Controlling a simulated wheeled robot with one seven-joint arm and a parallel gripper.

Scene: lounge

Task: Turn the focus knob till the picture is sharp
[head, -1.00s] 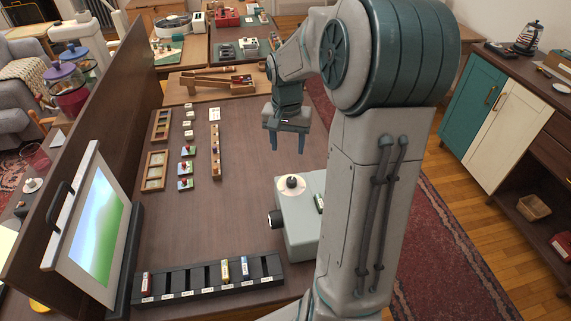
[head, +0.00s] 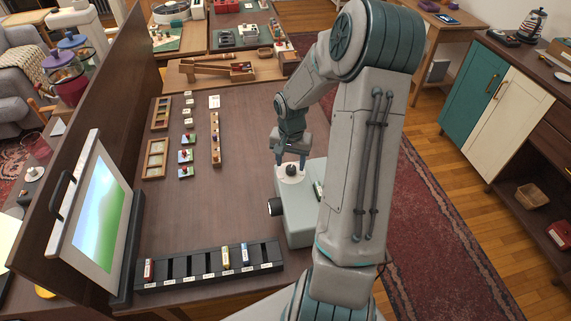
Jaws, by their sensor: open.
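The pale grey-green projector (head: 296,219) stands on the brown table, right of centre. Its dark focus knob (head: 291,169) sits on a white disc on top. A dark lens (head: 274,207) faces left toward the framed screen (head: 101,212). The screen shows a soft picture of blue-white sky over green, with no crisp detail that I can make out. My gripper (head: 290,165) points down at the knob, with its fingers apart on either side of it. I cannot tell whether the fingers touch the knob.
A black slotted rack (head: 208,268) with several small coloured slides lies at the table's front. Wooden trays (head: 156,158), a narrow wooden strip (head: 215,138) and small coloured blocks (head: 185,155) lie farther back. The table's middle is clear.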

